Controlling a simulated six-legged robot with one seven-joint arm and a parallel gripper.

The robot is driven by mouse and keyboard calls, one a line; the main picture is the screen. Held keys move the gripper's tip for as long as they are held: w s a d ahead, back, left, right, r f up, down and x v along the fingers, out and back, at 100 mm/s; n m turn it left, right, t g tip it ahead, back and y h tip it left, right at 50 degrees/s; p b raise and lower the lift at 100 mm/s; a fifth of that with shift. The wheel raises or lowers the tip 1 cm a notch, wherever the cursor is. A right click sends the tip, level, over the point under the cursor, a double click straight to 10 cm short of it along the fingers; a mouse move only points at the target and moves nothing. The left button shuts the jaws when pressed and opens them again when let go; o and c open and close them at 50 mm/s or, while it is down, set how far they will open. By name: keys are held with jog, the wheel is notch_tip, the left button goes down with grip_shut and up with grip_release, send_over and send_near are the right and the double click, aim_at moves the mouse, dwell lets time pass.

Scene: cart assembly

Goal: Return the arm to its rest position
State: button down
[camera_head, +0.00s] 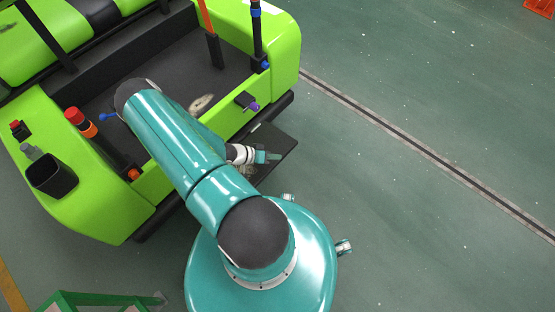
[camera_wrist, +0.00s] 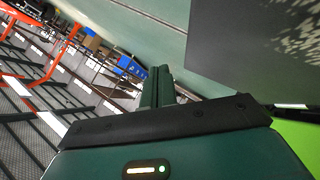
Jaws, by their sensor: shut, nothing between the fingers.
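My gripper (camera_head: 268,156) shows in the head view at the end of my folded teal arm, over the dark step plate at the cart's edge. Its fingers are together, with nothing between them. In the wrist view the shut fingers (camera_wrist: 158,84) point away from the wrist, and no object is held. The green cart (camera_head: 110,205) fills the upper left of the head view. My arm links cover part of its dark bed.
The cart's dark step plate (camera_head: 279,142) lies close under my gripper. Posts and a black bin (camera_head: 52,176) stand on the cart. A green frame (camera_head: 95,300) is at bottom left.

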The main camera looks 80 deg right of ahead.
jog(key=w+a+r, duration=0.3)
jog(key=a+r, duration=0.2)
jog(key=r, duration=0.1)
jog(key=shift+w, duration=0.3)
jog(key=shift+r, duration=0.1)
